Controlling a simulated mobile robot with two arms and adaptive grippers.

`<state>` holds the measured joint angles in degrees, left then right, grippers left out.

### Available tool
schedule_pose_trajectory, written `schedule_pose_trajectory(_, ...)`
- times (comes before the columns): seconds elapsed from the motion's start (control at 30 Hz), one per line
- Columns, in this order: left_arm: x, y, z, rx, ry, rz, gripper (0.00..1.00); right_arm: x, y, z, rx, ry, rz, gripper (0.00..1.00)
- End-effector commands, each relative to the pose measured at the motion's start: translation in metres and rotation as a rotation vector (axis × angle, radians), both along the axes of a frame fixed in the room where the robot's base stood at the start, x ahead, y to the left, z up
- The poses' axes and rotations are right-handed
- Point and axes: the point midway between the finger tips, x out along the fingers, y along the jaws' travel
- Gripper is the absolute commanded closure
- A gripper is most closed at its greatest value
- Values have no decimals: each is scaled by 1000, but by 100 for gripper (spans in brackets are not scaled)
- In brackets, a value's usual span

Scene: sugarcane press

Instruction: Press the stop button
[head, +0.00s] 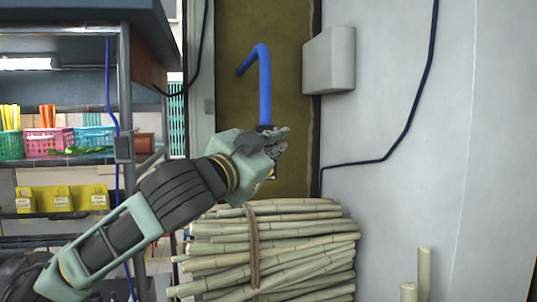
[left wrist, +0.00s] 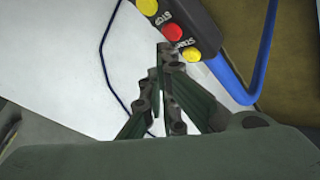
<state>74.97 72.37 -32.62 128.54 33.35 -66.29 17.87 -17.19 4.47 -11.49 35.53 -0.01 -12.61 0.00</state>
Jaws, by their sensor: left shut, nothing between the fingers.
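My left gripper (head: 278,138) is shut and empty, with its fingers pointing right in the head view. In the left wrist view, the gripper's fingertips (left wrist: 165,48) are close to a dark control box (left wrist: 197,22) with a red button (left wrist: 173,32) between two yellow buttons (left wrist: 147,6) (left wrist: 192,54). White lettering beside the buttons includes what looks like STOP and START. The tips lie just below the red button in that view; I cannot tell whether they touch anything. In the head view the gripper hides most of the box.
A bent blue pipe (head: 265,85) rises above the box. A tied cane bundle (head: 300,245) stands below the gripper. A grey wall box (head: 329,60) and a pale wall (head: 450,150) are on the right. Shelves with coloured baskets (head: 47,140) stand on the left.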

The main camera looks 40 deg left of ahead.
Motion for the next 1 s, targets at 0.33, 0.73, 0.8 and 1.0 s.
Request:
schedule_pose_trajectory(0.33, 0, 0, 0, 0, 0, 0, 100, 0, -1, 0, -1, 0, 0, 100)
schedule_pose_trajectory(0.73, 1, 1, 0, 0, 0, 0, 100, 0, -3, 0, -3, -1, 1, 100)
schedule_pose_trajectory(0.8, 2, 2, 0, -1, 0, 0, 100, 0, -3, 0, -3, -1, 1, 100)
schedule_pose_trajectory(1.0, 6, 6, 0, -1, 1, 0, 100, 0, -3, 0, -3, -1, 0, 100)
